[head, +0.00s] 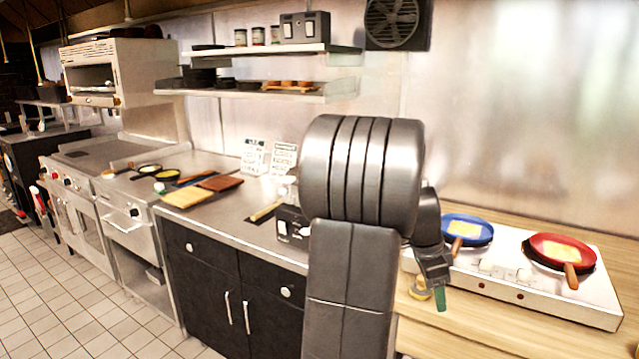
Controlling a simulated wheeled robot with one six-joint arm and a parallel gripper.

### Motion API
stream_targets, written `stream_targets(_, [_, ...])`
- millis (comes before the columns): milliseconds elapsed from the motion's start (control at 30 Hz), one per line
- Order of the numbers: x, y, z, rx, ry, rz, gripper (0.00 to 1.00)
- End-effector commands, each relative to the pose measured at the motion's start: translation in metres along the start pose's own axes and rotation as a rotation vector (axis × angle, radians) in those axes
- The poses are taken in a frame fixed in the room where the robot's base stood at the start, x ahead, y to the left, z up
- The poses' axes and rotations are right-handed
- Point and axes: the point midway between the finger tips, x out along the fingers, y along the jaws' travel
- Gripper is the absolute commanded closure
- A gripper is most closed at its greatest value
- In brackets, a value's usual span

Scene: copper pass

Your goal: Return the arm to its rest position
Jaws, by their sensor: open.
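My arm rises in the middle of the head view, its thick dark grey links blocking part of the counter. My gripper (432,291) hangs low on the right of the arm, pointing down over the wooden counter (460,335), just left of the white hob. It is open, and I see nothing held in it. A green tip shows at its lower end. A small yellowish round shape shows beside it; I cannot tell what it is.
The white hob (500,283) bears a blue pan (486,238) and a red pan (537,243), each with yellow food. Left are a dark cabinet (205,290), cutting boards (190,197) and a griddle (95,152). Shelves (335,91) hang above. The tiled floor (70,300) at left is clear.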

Motion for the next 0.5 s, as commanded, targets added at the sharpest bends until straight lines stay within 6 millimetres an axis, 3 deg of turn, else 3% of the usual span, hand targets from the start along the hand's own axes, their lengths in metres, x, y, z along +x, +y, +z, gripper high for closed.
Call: stream_targets(500, [0.028, -0.048, 0.077, -0.460, -0.002, -0.127, 0.39])
